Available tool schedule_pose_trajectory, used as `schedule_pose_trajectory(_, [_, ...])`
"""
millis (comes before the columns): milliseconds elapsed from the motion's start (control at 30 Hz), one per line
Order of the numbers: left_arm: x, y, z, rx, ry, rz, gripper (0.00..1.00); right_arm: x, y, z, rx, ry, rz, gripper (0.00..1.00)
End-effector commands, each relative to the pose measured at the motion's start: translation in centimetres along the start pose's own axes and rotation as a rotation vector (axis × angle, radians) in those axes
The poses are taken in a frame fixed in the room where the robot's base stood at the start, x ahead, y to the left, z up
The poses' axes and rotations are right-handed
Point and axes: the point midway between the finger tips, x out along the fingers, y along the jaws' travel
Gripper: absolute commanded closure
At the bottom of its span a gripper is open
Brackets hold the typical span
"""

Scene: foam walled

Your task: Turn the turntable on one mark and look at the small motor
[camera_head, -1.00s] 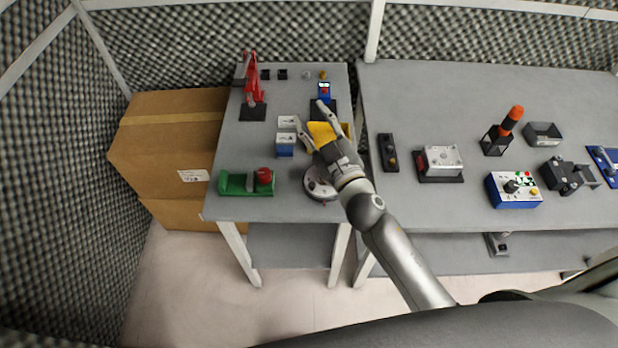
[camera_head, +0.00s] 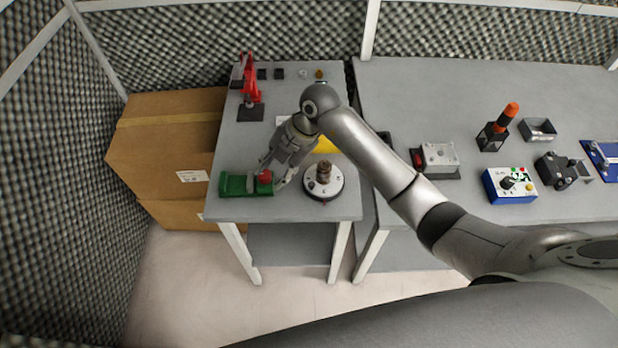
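The turntable (camera_head: 312,192) is a round whitish disc near the front right of the left table. A small brownish cylinder, apparently the small motor (camera_head: 323,171), stands upright on its middle. My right gripper (camera_head: 272,177) is left of the turntable, pointing down and left at the green fixture (camera_head: 232,185) with a red block (camera_head: 265,176). Its fingers are spread, with the red block near the tips; I cannot tell whether they touch it. My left gripper is not in view.
A red stand (camera_head: 250,85) is at the back left of this table. A yellow item (camera_head: 327,145) is partly hidden by my arm. The right table holds a blue control box (camera_head: 510,186) and a grey box (camera_head: 440,156). Cardboard boxes (camera_head: 165,140) stand left.

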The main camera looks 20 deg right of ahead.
Motion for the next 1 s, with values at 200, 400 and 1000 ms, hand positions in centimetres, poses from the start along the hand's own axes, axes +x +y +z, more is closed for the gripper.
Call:
schedule_pose_trajectory(200, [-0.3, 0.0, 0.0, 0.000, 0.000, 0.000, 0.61, -3.7, -3.6, 5.7, 0.147, -0.255, -0.261, 0.61])
schedule_pose_trajectory(400, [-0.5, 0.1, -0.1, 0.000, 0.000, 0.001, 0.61, -4.8, -4.9, 7.2, 0.204, -0.331, -0.333, 0.61])
schedule_pose_trajectory(1000, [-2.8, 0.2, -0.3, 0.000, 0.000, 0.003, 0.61, 3.5, -8.1, 9.7, 0.204, -0.327, -0.331, 0.61])
